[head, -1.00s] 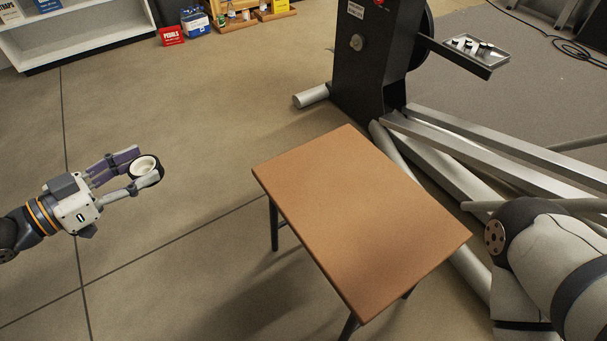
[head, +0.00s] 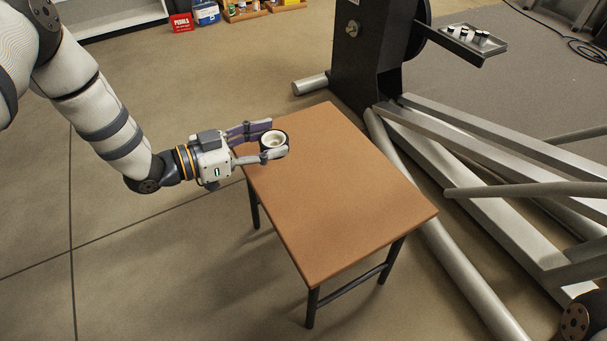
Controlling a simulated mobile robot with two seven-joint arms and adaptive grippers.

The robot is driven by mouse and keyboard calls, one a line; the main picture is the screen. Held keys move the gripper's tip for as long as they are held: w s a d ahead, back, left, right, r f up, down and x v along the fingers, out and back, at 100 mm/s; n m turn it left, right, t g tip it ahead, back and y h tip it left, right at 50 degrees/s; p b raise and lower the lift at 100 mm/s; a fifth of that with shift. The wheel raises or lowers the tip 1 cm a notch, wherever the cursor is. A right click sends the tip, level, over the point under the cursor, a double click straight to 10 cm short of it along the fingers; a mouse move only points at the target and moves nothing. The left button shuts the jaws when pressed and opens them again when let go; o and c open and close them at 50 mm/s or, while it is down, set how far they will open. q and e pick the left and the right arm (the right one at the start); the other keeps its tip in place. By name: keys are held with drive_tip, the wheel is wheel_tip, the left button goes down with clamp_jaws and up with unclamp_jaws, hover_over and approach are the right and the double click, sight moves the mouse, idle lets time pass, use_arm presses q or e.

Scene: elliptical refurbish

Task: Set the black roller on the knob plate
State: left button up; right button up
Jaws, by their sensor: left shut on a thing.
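The roller's open end faces up. It shows over the far left part of the brown tabletop, and I cannot tell the exact height between them. A round metal knob (head: 352,28) sits on the side of the black machine housing. I cannot tell for sure which part is the knob plate. My right gripper is out of view; only part of my right arm shows at the bottom right corner.
The brown table (head: 340,205) is otherwise bare. Behind it stands the black machine (head: 375,60) with long grey frame beams (head: 480,190) on the right. A metal tray (head: 460,44) holds several small black and white pieces. Boxes and a white shelf are at the back left.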

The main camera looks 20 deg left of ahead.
use_arm(q)
drive_tip(key=b, duration=0.2)
hover_over(293, 182)
drive_tip(key=f, duration=0.5)
drive_tip(key=shift+a+f, duration=0.2)
drive_tip(key=shift+f, duration=0.05)
drive_tip(key=f, duration=0.1)
drive_tip(key=f+b, duration=0.1)
drive_tip(key=f, duration=0.2)
drive_tip(key=shift+d+b, duration=0.25)
drive_tip(key=shift+b, duration=0.1)
drive_tip(key=shift+r, duration=0.3)
drive_tip(key=shift+f, duration=0.15)
drive_tip(key=o, duration=0.7)
drive_tip(key=shift+f, duration=0.1)
drive_tip(key=o, duration=0.5)
drive_tip(key=shift+c, duration=0.2)
